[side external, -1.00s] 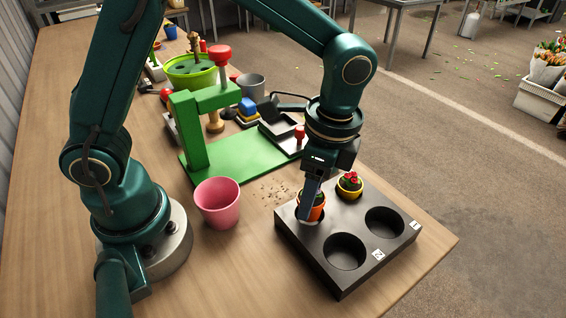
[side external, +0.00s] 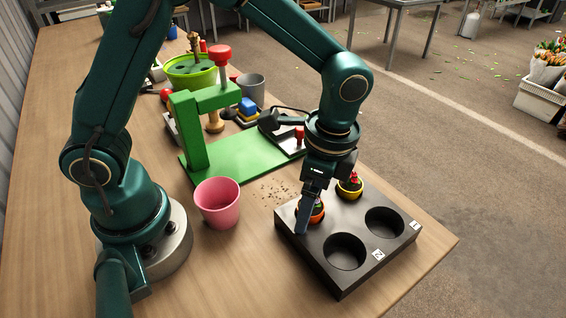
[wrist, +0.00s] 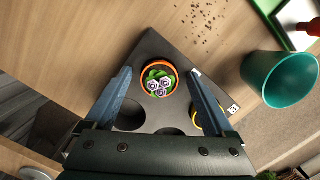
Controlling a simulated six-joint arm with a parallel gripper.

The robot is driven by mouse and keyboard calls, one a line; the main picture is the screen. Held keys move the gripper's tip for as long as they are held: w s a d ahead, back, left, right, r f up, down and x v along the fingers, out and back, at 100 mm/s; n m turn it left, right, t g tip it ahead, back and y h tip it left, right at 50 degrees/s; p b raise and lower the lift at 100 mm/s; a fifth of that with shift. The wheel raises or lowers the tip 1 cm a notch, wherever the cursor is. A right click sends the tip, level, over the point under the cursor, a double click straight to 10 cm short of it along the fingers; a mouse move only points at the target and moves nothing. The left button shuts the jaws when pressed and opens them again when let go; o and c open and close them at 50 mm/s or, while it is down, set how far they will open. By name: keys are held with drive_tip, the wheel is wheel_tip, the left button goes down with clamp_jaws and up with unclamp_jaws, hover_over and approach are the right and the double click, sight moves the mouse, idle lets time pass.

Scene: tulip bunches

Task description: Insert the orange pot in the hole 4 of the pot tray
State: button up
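The orange pot (wrist: 159,79) holds a plant with green leaves and white-purple blooms. It sits in a hole of the black pot tray (wrist: 150,52), at the tray's left corner in the side view, where its rim (side external: 318,215) shows just above the surface. My gripper (wrist: 161,74) is open, with one finger on each side of the pot and visible gaps between. In the side view my gripper (side external: 308,222) reaches down over the pot and hides part of it. The number at this hole is not readable.
A yellow pot (side external: 350,187) with red flowers fills the hole marked 3. Holes 1 (side external: 385,222) and 2 (side external: 345,250) are empty. A pink pot (side external: 217,203) stands left of the tray.

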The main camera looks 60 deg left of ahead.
drive_tip(key=shift+w+d+r, duration=0.1)
drive_tip(key=shift+d+r, duration=0.05)
drive_tip(key=shift+r, duration=1.15)
drive_tip(key=shift+w+d+r, duration=0.1)
drive_tip(key=shift+r, duration=1.15)
drive_tip(key=shift+w+a+r, duration=0.15)
drive_tip(key=shift+r, duration=0.15)
drive_tip(key=s+a+r+n+t+h, duration=0.1)
drive_tip(key=s+a+r+n+t, duration=0.3)
drive_tip(key=a+r, duration=0.3)
drive_tip(key=s+n, duration=0.1)
drive_tip(key=n, duration=0.1)
drive_tip(key=s+n+t, duration=0.1)
drive_tip(key=s+n, duration=0.1)
drive_tip(key=s+a+f+n+t, duration=0.1)
drive_tip(key=s+n, duration=0.1)
drive_tip(key=n, duration=0.1)
drive_tip(key=shift+s+a, duration=0.1)
drive_tip(key=shift+s, duration=0.1)
